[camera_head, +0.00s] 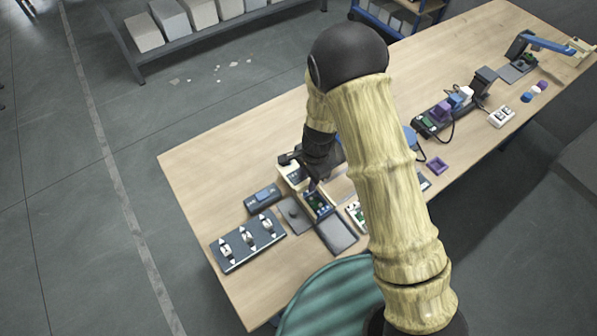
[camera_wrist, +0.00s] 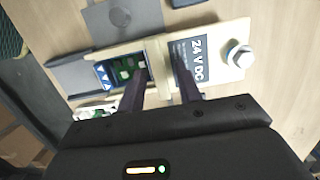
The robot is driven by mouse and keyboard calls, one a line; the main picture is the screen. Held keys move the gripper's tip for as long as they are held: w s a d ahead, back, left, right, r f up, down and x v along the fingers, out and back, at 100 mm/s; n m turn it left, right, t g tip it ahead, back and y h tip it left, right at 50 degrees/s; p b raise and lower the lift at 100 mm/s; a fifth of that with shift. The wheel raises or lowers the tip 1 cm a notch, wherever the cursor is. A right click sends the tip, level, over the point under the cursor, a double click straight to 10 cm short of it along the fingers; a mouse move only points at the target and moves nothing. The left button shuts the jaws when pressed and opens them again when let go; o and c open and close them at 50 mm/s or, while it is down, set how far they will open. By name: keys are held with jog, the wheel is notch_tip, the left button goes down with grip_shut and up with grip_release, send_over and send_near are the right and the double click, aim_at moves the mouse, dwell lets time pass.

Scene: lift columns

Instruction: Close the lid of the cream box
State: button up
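The cream box (camera_wrist: 153,55) is under my gripper in the wrist view, its top open. A green circuit board (camera_wrist: 123,69) and a blue label with white arrows show inside. A dark grey flap (camera_wrist: 80,78), apparently the lid, lies folded out on the far side from the 24 V DC panel (camera_wrist: 198,55); in the head view the flap (camera_head: 337,234) lies beside the open box (camera_head: 318,204). My gripper (camera_wrist: 159,78) is above the box, its fingers apart, one over the opening and one over the panel. Contact cannot be told.
A grey plate with a round knob (camera_head: 294,214), a dark device (camera_head: 262,198) and a dark tray with several clips (camera_head: 247,241) stand close by.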

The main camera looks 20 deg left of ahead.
jog(key=shift+c, duration=0.4)
grip_shut()
jog(key=shift+s+d, duration=0.1)
jog(key=shift+s+d+b, duration=0.85)
jog(key=shift+s+d, duration=0.6)
jog(key=shift+d, duration=0.25)
jog(key=shift+s+d+b, duration=0.85)
jog(key=shift+s+d, duration=0.6)
jog(key=shift+d, duration=0.25)
jog(key=shift+o, duration=0.3)
grip_release()
jog(key=shift+r, duration=0.15)
